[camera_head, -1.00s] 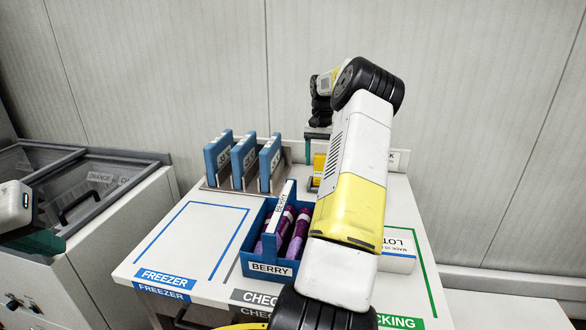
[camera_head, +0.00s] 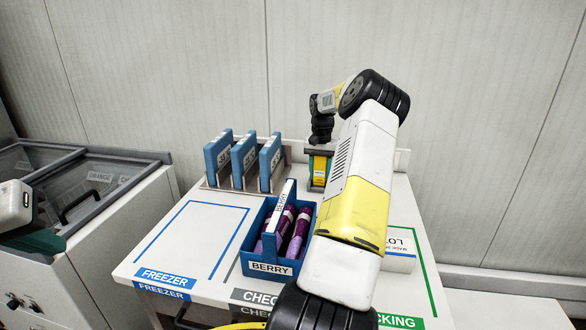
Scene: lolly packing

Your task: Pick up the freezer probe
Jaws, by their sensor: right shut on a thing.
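The freezer probe (camera_head: 320,181) is a small yellow device at the back of the white table, right of the blue folders. My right gripper (camera_head: 319,166) points down over it, with teal fingers closed on its sides. The probe is still at about table level; whether it touches the tabletop cannot be told. My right arm crosses the right half of the table and hides part of it. My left gripper (camera_head: 36,242) shows only partly at the left edge, beside the freezer; its finger opening cannot be made out.
A blue tote (camera_head: 272,267) marked BERRY holds purple lollies at mid-table. Several blue folders (camera_head: 243,160) stand in a rack at the back left. A white box (camera_head: 399,261) marked LOT lies right of my arm. The freezer (camera_head: 110,200) stands left. The blue-outlined area (camera_head: 190,240) is empty.

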